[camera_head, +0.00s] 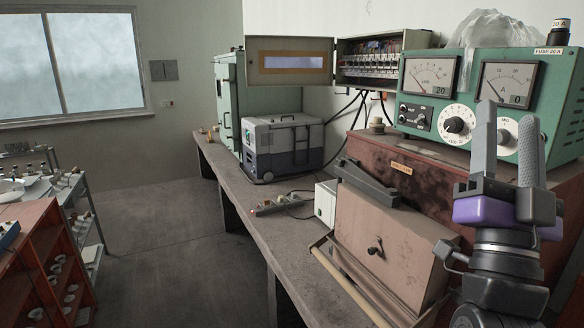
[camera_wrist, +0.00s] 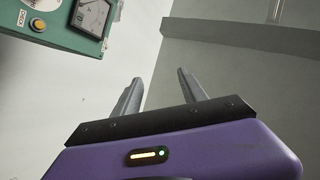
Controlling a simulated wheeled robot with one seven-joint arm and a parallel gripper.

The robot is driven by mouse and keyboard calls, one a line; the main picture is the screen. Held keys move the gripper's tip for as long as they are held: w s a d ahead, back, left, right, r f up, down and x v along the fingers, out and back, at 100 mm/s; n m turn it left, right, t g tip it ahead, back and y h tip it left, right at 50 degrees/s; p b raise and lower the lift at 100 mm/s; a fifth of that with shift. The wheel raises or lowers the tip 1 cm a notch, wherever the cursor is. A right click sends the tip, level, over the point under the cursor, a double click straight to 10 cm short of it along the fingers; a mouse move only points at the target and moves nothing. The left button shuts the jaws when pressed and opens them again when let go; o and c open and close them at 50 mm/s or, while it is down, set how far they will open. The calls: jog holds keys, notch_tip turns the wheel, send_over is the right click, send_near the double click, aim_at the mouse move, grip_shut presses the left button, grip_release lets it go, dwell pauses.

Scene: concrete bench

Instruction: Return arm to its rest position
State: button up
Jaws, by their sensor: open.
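My gripper (camera_head: 507,143) is raised at the right of the head view, its two grey fingers pointing up. The fingers stand apart with nothing between them. It is in front of the green meter panel (camera_head: 456,88) and hides part of it. In the wrist view, the gripper (camera_wrist: 158,88) shows its two fingers spread and empty, with the purple housing below. A corner of the green meter panel (camera_wrist: 66,12) shows at the upper left there.
The concrete bench (camera_head: 245,222) runs along the wall. A grey cooler-like box (camera_head: 283,146), an open fuse cabinet (camera_head: 290,60) and a brownish metal box (camera_head: 390,240) stand on or above it. Red shelving (camera_head: 45,262) is at the left. The floor (camera_head: 165,215) between is clear.

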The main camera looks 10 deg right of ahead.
jog(key=s+a+f+n+g+y, duration=0.1)
jog(key=s+a+f+n+y, duration=0.3)
jog(key=f, duration=0.5)
jog(key=s+a+f+n+y, duration=0.2)
jog(key=f+n+y, duration=0.4)
jog(key=f+y, duration=0.15)
jog(key=s+a+f+n+g+y, duration=0.1)
jog(key=s+a+f+n+y, duration=0.3)
jog(key=f, duration=0.5)
jog(key=s+f+m+g+h+b, duration=0.1)
jog(key=s+f+m+g, duration=0.2)
jog(key=s+f+g, duration=0.5)
jog(key=s+a+f, duration=0.1)
jog(key=s+f, duration=1)
jog(key=s, duration=0.3)
jog(key=shift+s+f+h, duration=0.2)
jog(key=shift+f+h, duration=0.1)
jog(key=shift+h, duration=0.05)
